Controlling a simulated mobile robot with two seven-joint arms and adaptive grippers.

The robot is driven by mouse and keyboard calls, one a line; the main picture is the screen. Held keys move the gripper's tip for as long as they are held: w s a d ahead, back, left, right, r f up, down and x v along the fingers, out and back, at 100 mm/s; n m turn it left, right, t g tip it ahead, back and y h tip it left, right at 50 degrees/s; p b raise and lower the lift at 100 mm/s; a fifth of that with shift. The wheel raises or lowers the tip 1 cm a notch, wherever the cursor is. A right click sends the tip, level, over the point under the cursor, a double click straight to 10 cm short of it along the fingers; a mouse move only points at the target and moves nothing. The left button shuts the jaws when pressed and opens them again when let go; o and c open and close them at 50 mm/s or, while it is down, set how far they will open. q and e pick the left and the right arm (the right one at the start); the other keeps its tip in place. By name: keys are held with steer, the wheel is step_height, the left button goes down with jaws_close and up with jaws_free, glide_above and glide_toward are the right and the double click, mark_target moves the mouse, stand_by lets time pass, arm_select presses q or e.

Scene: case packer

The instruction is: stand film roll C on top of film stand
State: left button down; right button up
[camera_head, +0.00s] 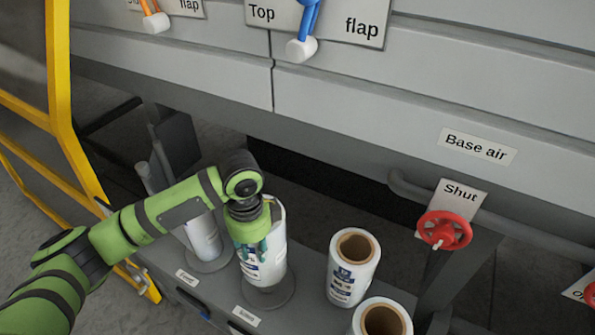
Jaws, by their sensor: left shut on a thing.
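My left gripper (252,232) comes down from above and is shut on a white printed film roll (268,264). The roll is about upright, over a round grey film stand (268,297) on the low bench. I cannot tell whether its lower end touches the stand. No letter can be read on the roll, so I cannot tell its name from the picture. My right gripper is not in view.
Another white roll (204,238) is on a round base to the left, partly behind my arm. Two rolls with brown cores, one farther back (341,284) and one nearer (361,318), stand to the right. A red valve wheel (444,230) and yellow frame (62,115) flank the bench.

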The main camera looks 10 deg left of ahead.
arm_select(q)
steer(key=s+a+r+n, duration=0.1)
steer(key=r+n, duration=0.3)
steer(key=n, duration=0.4)
steer(key=s+a+r+n, duration=0.1)
steer(key=s+r+n, duration=0.3)
steer(key=n, duration=0.5)
steer(key=shift+a+r, duration=0.15)
steer(key=shift+r, duration=0.5)
